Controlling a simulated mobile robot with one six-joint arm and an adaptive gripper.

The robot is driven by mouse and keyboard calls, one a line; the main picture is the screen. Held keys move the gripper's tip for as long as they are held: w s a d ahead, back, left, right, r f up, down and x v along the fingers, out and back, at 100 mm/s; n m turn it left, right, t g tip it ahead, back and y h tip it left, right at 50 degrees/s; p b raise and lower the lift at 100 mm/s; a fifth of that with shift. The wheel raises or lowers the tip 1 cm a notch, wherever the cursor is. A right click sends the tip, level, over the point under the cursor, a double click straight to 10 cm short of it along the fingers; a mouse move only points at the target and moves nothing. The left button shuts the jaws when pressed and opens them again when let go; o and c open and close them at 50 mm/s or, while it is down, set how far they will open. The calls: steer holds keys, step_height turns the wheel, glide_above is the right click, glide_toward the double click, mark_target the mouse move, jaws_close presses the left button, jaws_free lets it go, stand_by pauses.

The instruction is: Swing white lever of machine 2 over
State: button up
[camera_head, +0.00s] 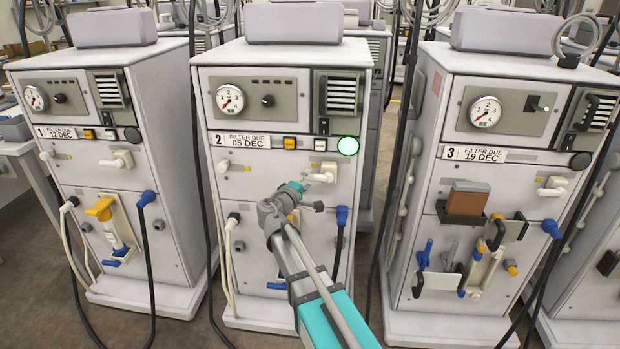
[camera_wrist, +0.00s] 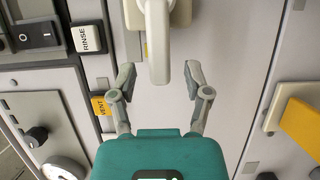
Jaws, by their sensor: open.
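Machine 2 (camera_head: 285,115) stands in the middle of the head view, with a "2" and "FILTER DUE 05 DEC" on its label. Its white lever (camera_head: 327,169) is on the right of the front, below the round green lamp. My gripper (camera_head: 314,186) is at the lever, and its fingers partly cover it there. In the wrist view the white lever (camera_wrist: 158,42) hangs down from the top edge into the space between the fingers. My gripper (camera_wrist: 160,78) is open, one finger on each side, with a gap to the lever on both sides.
A RINSE button (camera_wrist: 86,39), a black switch (camera_wrist: 36,35) and a yellow VENT button (camera_wrist: 100,105) are close to the left finger in the wrist view. A yellow handle (camera_wrist: 301,124) is at right. Machine 1 (camera_head: 75,95) and machine 3 (camera_head: 510,85) flank machine 2. Cables hang between machines.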

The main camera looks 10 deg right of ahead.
steer(key=shift+x, duration=1.15)
jaws_close()
